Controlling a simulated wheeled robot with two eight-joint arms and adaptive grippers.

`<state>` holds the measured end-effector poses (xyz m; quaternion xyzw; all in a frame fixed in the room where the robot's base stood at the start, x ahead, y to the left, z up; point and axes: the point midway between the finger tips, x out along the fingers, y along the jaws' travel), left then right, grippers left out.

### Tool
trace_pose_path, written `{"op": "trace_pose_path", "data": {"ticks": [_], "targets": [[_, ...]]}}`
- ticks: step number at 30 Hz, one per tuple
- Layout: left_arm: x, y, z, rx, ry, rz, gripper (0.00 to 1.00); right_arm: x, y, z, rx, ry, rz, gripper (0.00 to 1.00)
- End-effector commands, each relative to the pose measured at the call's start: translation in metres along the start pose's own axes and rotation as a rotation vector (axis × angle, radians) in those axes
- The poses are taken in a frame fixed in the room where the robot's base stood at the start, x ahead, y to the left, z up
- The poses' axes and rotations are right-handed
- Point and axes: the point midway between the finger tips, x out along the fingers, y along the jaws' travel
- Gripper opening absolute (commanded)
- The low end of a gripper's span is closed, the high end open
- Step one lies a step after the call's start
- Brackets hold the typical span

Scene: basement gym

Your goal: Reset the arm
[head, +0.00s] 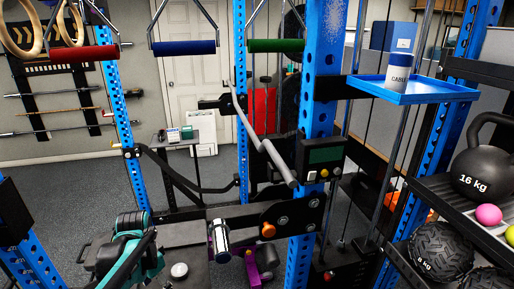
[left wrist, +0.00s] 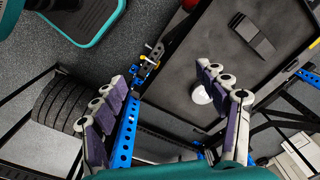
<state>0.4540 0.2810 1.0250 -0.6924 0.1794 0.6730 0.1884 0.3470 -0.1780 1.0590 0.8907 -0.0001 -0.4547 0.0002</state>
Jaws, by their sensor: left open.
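My left arm (head: 155,265), teal and black, reaches in at the lower left of the head view. Its gripper is hard to make out there among dark parts. In the left wrist view my left gripper (left wrist: 169,72) shows two fingers with purple pads, spread wide apart. Nothing is between the pads. A dark flat surface with a small white round object (left wrist: 200,95) shows beyond the fingers. My right gripper is in neither view.
Coloured handles, including a red one (head: 85,53), hang above. A blue tray (head: 445,92) and a kettlebell (head: 482,170) are at right. Grey floor (head: 65,185) is clear at left.

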Motion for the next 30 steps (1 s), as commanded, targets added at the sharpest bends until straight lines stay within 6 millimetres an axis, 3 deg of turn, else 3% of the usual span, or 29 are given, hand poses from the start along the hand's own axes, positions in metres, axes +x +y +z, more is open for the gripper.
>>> {"op": "trace_pose_path", "data": {"ticks": [14, 22, 30], "targets": [[-0.022, 0.043, 0.007, -0.132, 0.126, -0.09, 0.74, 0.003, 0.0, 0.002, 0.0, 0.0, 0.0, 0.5], [-0.032, 0.094, 0.023, -0.304, 0.32, -0.156, 0.74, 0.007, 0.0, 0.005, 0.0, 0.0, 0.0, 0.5], [-0.026, 0.135, 0.038, -0.473, 0.536, -0.16, 0.74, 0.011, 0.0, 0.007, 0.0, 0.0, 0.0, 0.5]]}}
